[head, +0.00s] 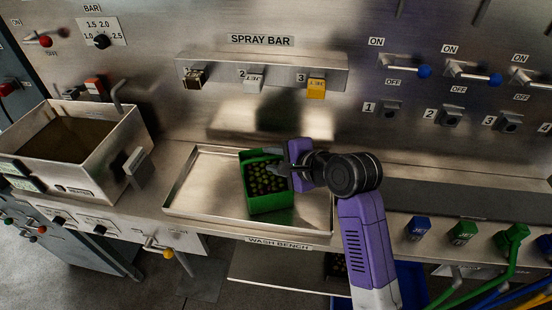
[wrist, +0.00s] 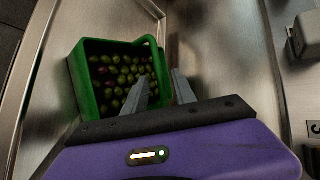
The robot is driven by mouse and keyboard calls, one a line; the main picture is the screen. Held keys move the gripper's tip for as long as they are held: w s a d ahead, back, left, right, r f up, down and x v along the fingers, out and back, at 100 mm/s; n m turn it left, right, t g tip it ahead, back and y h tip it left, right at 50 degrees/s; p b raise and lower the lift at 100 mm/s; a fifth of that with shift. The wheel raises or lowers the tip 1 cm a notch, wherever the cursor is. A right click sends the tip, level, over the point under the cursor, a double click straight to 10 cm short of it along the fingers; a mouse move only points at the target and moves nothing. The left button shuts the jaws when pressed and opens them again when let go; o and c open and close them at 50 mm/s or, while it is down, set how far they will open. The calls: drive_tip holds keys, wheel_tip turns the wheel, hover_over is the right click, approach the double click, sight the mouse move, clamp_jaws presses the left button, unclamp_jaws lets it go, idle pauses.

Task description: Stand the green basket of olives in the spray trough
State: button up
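The green basket (head: 271,203) of olives (head: 262,179) stands upright in the shallow metal spray trough (head: 205,210), right of the trough's middle. In the wrist view the basket (wrist: 88,88) shows at left, with green and dark olives (wrist: 118,75) inside. My gripper (wrist: 162,88) is at the basket's right wall. Its fingers are apart, one over the olives and the other outside the wall, with a gap between them. The fingertips are partly hidden in the head view (head: 277,165). Whether a finger touches the wall I cannot tell.
The spray bar (head: 225,70) with numbered valves is on the back panel above the trough. A metal water tank (head: 125,150) stands at left. Blue and green jet fittings (head: 463,232) sit at right on the bench. The left half of the trough is bare.

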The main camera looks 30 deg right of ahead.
drive_tip(key=v, duration=1.2)
drive_tip(key=shift+r, duration=0.15)
drive_tip(key=s+f+n+t+h, duration=0.1)
drive_tip(key=s+f+n+h, duration=0.2)
drive_tip(key=s+f+n, duration=0.75)
drive_tip(key=s+a+r+n+t, duration=0.1)
drive_tip(key=s+a+n, duration=0.1)
drive_tip(key=s, duration=0.8)
drive_tip(key=s+a+r+n+t, duration=0.1)
drive_tip(key=s+a+n, duration=0.2)
drive_tip(key=s, duration=0.8)
drive_tip(key=shift+s+a+n, duration=0.2)
drive_tip(key=shift+a+n, duration=0.05)
drive_tip(key=shift+n, duration=1)
drive_tip(key=shift+c, duration=0.4)
